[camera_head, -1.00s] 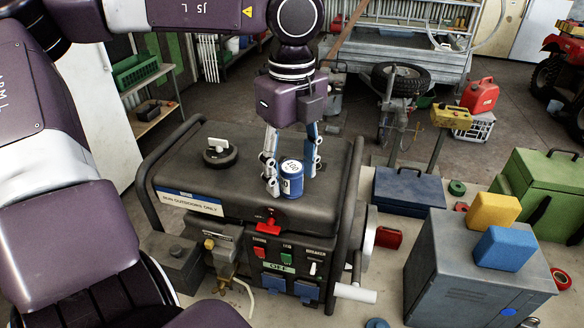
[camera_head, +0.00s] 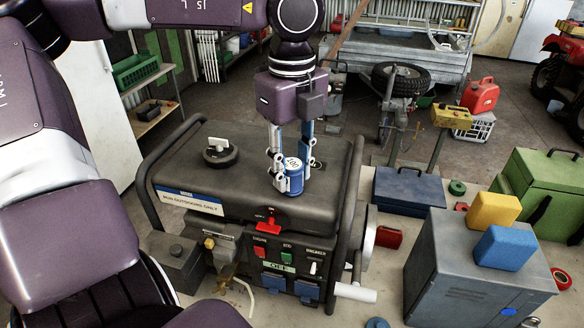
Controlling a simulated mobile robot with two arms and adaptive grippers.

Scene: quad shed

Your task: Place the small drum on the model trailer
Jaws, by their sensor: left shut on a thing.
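The small drum (camera_head: 294,181) is blue with a white marked top. It stands upright on the black top of the generator (camera_head: 245,197), near its front right part. My left gripper (camera_head: 293,172) points down from above with one finger on each side of the drum, and it is shut on it. The drum looks to be at the height of the generator top; I cannot tell whether it is lifted. I cannot pick out a model trailer; a full-size grey trailer (camera_head: 424,57) stands at the back. My right gripper is not in view.
The generator has a black filler cap (camera_head: 221,155) and tube frame. To the right are a dark blue toolbox (camera_head: 409,193), a grey cabinet (camera_head: 455,262) with yellow (camera_head: 494,210) and blue (camera_head: 505,248) blocks, and a green chest (camera_head: 545,190).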

